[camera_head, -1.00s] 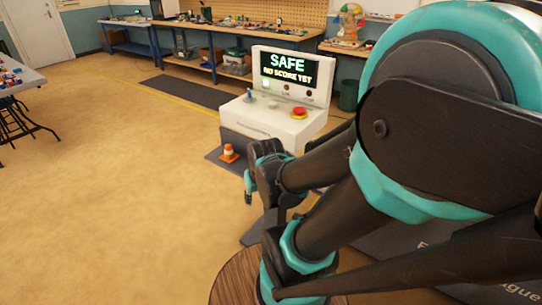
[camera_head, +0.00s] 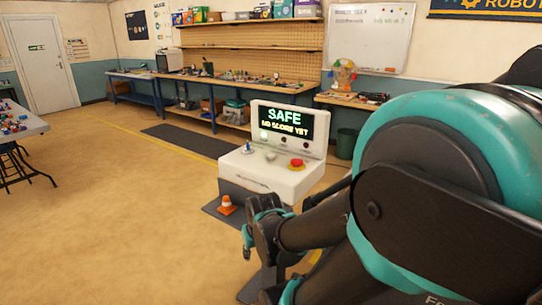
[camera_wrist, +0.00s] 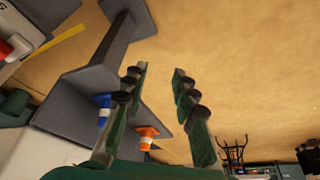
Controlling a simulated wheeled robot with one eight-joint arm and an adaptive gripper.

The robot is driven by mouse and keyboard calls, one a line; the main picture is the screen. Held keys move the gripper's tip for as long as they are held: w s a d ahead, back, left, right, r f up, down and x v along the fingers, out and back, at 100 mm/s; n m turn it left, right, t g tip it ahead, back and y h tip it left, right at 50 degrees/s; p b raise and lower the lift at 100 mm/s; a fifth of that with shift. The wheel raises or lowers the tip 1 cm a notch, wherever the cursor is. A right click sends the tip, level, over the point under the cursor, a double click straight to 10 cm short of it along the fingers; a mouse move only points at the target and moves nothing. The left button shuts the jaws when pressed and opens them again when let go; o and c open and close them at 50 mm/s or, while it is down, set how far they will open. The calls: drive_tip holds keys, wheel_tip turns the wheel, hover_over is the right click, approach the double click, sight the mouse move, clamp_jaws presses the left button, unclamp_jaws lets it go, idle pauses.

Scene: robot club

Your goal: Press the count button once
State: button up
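The white console (camera_head: 238,172) stands in the middle of the head view. Its screen (camera_head: 285,121) reads "SAFE" and "NO SCORE YET". No label readable here tells which is the count button. The red button also shows at the left edge of the wrist view (camera_wrist: 6,48). My gripper (camera_wrist: 160,76) is open and empty, in front of the console and below its top, touching no button.
An orange cone (camera_head: 226,205) stands by the console's foot; the wrist view also shows a blue cone (camera_wrist: 104,104). A table with small parts (camera_head: 18,124) is at the left. Workbenches (camera_head: 215,81) line the back wall. The floor at the left front is clear.

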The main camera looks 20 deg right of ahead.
clamp_jaws()
idle(1.1)
